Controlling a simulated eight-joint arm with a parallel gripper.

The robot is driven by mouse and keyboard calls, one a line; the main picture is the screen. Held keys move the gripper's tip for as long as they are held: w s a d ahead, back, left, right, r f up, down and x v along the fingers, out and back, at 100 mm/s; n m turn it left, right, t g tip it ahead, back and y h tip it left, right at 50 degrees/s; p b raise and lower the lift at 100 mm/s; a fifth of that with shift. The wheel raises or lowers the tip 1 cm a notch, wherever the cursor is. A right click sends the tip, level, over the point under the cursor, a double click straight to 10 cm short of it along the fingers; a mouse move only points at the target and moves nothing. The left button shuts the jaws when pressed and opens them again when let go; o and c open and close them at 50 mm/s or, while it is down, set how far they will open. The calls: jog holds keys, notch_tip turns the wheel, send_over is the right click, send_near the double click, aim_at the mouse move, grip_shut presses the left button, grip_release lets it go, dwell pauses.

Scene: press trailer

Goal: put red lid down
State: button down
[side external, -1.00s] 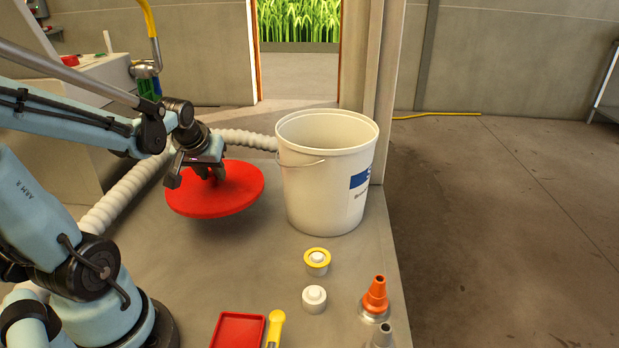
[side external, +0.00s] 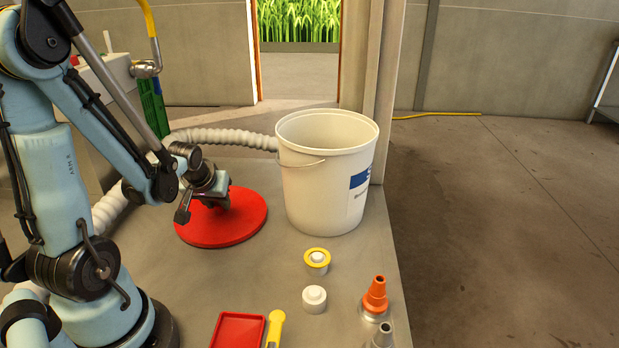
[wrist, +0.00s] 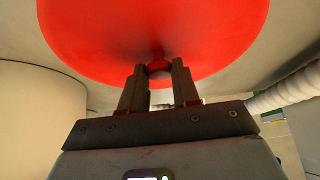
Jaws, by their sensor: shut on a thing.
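The round red lid (side external: 240,228) is low over the grey bench top, left of the white bucket. It looks flat and roughly level; whether its underside touches the bench is hard to tell. My gripper (side external: 219,203) is above the lid's middle, shut on its knob. In the wrist view the two dark fingers (wrist: 158,88) hold the small red knob (wrist: 159,68) at the centre of the lid (wrist: 95,35). The bucket (side external: 322,185) stands upright with its top open.
A ribbed white hose (side external: 235,139) runs behind the lid. A yellow-ringed cap (side external: 317,258), a white cap (side external: 314,298), an orange nozzle (side external: 375,294) and a red tray (side external: 238,330) are near the front. The bench's right edge lies beyond the bucket.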

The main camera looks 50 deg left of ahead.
jog(key=shift+f, duration=0.2)
jog(key=c, duration=0.8)
grip_release()
jog(key=shift+v, duration=6.05)
jog(key=w+d+m+t+h, duration=0.1)
jog(key=w+d+m, duration=0.1)
jog(key=d, duration=0.3)
jog(key=w+d+m+t+h, duration=0.1)
jog(key=d+m, duration=0.3)
jog(key=d, duration=0.2)
jog(key=w+d+r+m+t+h, duration=0.1)
jog(key=w+d+m+h, duration=0.1)
jog(key=d, duration=0.4)
jog(key=shift+w+r+m, duration=0.1)
jog(key=shift+w+m, duration=0.25)
jog(key=shift+m, duration=0.15)
jog(key=shift+a, duration=0.1)
